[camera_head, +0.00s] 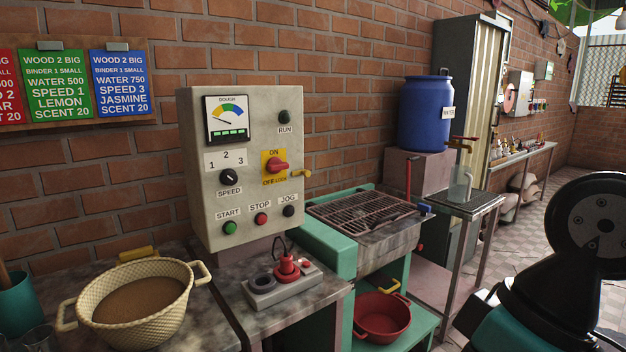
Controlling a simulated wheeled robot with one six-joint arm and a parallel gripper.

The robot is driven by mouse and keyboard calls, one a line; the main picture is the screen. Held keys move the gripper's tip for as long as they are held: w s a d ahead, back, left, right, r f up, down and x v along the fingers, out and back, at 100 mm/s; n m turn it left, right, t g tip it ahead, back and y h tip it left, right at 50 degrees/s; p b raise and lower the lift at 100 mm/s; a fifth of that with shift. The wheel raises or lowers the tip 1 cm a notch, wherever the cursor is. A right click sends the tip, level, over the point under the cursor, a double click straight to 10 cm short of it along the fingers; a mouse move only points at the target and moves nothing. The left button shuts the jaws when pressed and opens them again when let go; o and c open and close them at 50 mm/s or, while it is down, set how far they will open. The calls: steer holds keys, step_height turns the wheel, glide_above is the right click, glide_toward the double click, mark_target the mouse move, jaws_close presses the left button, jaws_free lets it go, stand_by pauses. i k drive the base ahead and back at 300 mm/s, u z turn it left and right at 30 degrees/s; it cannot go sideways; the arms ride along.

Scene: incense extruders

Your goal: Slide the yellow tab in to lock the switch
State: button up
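A grey control box (200,140) stands against the brick wall at centre left. The red rotary switch (277,166) sits on a yellow plate marked ON at the top and OFF, LOCK at the bottom. Its red handle looks roughly horizontal, but its exact setting is too small to tell. The yellow tab (301,173) sticks out to the right of the switch, by the box's right edge. Its inner end lies apart from the red handle. Part of my arm shows black and teal at the right edge. My gripper is not in view.
A woven basket (140,325) stands at lower left. A blue barrel (425,112) stands behind. The space before the panel looks clear.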

mark_target(306, 173)
steer(key=z, duration=0.25)
steer(key=i, duration=1.15)
steer(key=u, duration=0.8)
